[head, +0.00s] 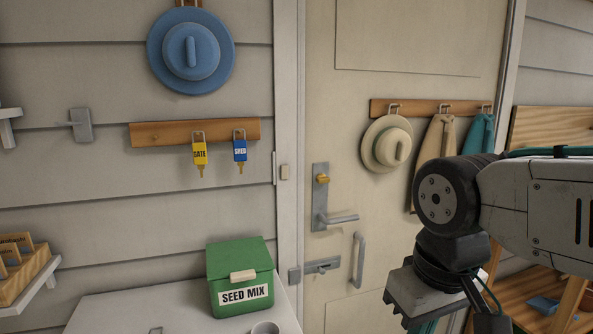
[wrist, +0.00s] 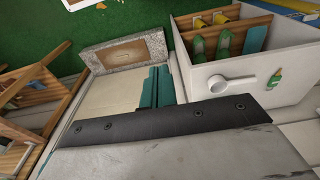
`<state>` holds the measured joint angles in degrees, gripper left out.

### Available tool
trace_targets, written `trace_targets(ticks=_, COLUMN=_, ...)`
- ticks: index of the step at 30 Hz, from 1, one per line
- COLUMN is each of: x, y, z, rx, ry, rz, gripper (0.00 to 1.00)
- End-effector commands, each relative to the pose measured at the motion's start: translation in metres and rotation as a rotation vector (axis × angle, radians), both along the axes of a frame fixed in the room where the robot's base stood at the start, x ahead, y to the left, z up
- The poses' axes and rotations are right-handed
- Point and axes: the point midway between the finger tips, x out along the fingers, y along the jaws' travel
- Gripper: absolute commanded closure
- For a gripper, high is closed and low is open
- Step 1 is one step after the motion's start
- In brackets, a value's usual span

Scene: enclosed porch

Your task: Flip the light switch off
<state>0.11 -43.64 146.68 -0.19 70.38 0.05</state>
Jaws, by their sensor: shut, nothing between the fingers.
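No wall plate is clearly marked as the light switch. A grey plate with a small stub (head: 80,124) on the left wall could be another fitting. Whether either is on or off cannot be told. My gripper (head: 425,326) points down at the lower right, well right of and below both, its tips cut off by the picture edge. In the wrist view its teal fingers (wrist: 157,72) are together and empty, above the floor area; neither fitting shows there.
The cream door (head: 340,120) has a lever handle (head: 342,219), a pull and a bolt. A rail with a hat and cloths hangs on it. A green seed box (head: 240,280) stands on a white top. Key hooks (head: 220,131) and a blue hat (head: 190,50) are on the wall.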

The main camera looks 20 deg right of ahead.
Motion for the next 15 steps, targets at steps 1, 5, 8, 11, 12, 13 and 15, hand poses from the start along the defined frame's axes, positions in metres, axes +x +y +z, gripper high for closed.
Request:
trace_targets(ticks=1, x=0.0, y=0.0, z=0.0, rx=0.0, ry=-0.001, rz=0.0, gripper=1.0)
trace_targets(ticks=5, x=0.014, y=0.001, z=-0.002, rx=0.002, ry=-0.039, rz=0.004, gripper=1.0)
trace_targets(ticks=8, x=0.049, y=0.004, z=-0.004, rx=0.009, ry=-0.138, rz=0.015, gripper=1.0)
trace_targets(ticks=11, x=0.102, y=0.008, z=-0.006, rx=0.018, ry=-0.297, rz=0.023, gripper=1.0)
trace_targets(ticks=12, x=0.125, y=0.011, z=-0.006, rx=0.021, ry=-0.372, rz=0.027, gripper=1.0)
trace_targets(ticks=13, x=0.143, y=0.012, z=-0.005, rx=0.024, ry=-0.432, rz=0.028, gripper=1.0)
trace_targets(ticks=15, x=0.184, y=0.016, z=-0.001, rx=0.03, ry=-0.571, rz=0.032, gripper=1.0)
